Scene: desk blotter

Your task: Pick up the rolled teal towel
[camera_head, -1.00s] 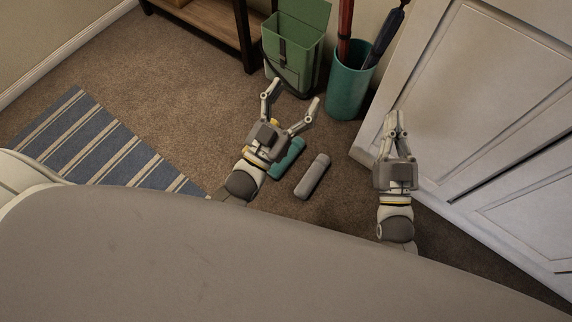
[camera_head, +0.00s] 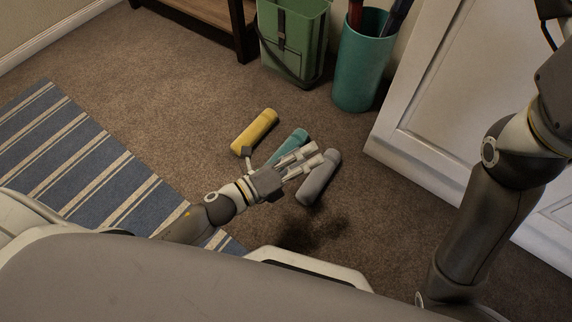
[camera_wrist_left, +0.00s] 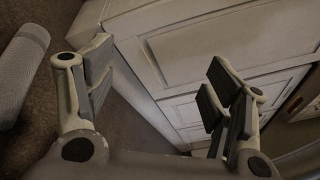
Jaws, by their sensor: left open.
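The rolled teal towel (camera_head: 287,145) lies on the brown carpet between a yellow roll (camera_head: 254,131) and a grey roll (camera_head: 320,177). My left gripper (camera_head: 281,157) is open and empty, above the near end of the teal towel, partly hiding it. Its fingers point right, over toward the grey roll; I cannot tell whether they touch anything. In the left wrist view the open fingers (camera_wrist_left: 158,85) face the white door, and the grey roll (camera_wrist_left: 22,75) shows at the left; no teal towel shows there. My right arm is raised at the right edge, its gripper (camera_head: 550,20) mostly cut off.
A green bin (camera_head: 292,45) and a teal umbrella holder (camera_head: 361,70) stand behind the rolls. A white panelled door (camera_head: 440,90) is at the right. A blue striped rug (camera_head: 75,150) lies at the left. Carpet between rolls and bins is clear.

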